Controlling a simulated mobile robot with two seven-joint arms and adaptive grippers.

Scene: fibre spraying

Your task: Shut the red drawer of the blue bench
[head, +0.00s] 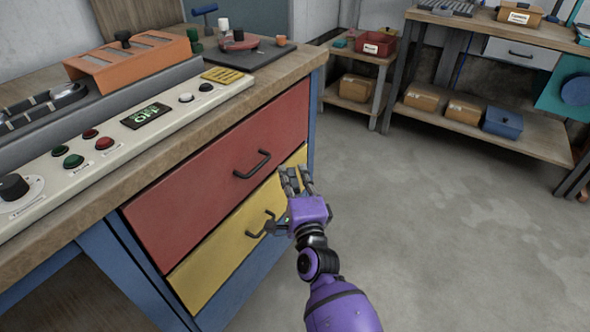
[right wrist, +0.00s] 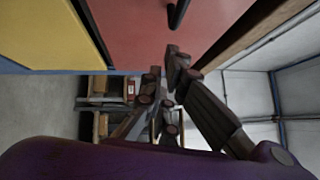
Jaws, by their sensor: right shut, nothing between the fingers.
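The blue bench (head: 312,120) stands at left in the head view. Its red drawer (head: 205,180) is the upper one, with a dark bar handle (head: 252,165). The red front looks about flush with the bench face, with no clear gap. My right gripper (head: 293,172) is shut and empty, in front of the bench, below and right of the red drawer's handle in the picture. The red drawer (right wrist: 135,30) fills the top of the right wrist view, beyond my fingers (right wrist: 168,78); I cannot see any contact. My left gripper is not in view.
A yellow drawer (head: 225,250) with its own handle (head: 260,224) lies under the red one. A control panel (head: 125,135) and an orange block (head: 135,65) are on the bench top. Shelves with boxes (head: 480,110) stand at the back right. The grey floor (head: 440,220) between is clear.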

